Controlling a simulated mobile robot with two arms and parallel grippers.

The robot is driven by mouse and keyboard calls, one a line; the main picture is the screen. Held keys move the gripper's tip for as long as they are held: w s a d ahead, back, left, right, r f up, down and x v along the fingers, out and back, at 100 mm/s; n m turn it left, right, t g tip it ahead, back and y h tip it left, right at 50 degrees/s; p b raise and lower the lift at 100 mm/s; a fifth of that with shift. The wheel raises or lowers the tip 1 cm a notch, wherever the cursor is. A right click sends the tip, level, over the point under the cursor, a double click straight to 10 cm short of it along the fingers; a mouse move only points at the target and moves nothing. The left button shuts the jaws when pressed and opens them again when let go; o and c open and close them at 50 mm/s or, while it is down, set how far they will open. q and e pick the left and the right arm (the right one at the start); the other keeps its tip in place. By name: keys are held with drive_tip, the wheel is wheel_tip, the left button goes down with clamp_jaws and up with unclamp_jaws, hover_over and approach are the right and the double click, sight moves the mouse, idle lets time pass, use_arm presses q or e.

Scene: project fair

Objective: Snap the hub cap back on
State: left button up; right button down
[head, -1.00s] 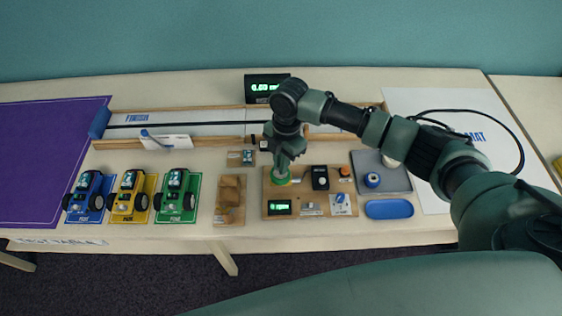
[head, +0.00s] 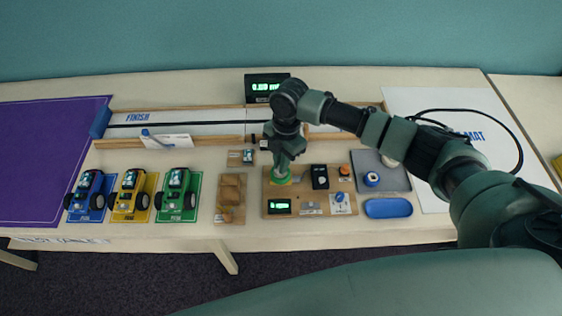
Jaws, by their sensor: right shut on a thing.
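My right gripper (head: 282,168) points down over the left part of a wooden test board (head: 318,208). It is shut on a small green round piece (head: 281,178). The fingers hide most of the piece, and I cannot tell whether it is the hub cap or whether it touches the board. Three toy cars stand on mats at the left: a blue car (head: 86,194), a yellow car (head: 130,194) and a green car (head: 176,193). Their wheels are too small to show whether a cap is off. My left gripper is not in view.
A wooden tray (head: 230,186) lies between the green car and the board. A grey tray (head: 395,180) and a blue dish (head: 388,208) are right of the board. A track (head: 190,128) and a lit display (head: 266,88) are behind. A purple mat (head: 40,160) is at the far left.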

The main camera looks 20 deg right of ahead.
drive_tip(key=c, duration=1.4)
unclamp_jaws()
drive_tip(key=shift+o, duration=0.4)
drive_tip(key=o, duration=0.4)
drive_tip(key=shift+r+p, duration=3.5)
drive_tip(key=shift+p, duration=0.05)
drive_tip(key=shift+c, duration=0.2)
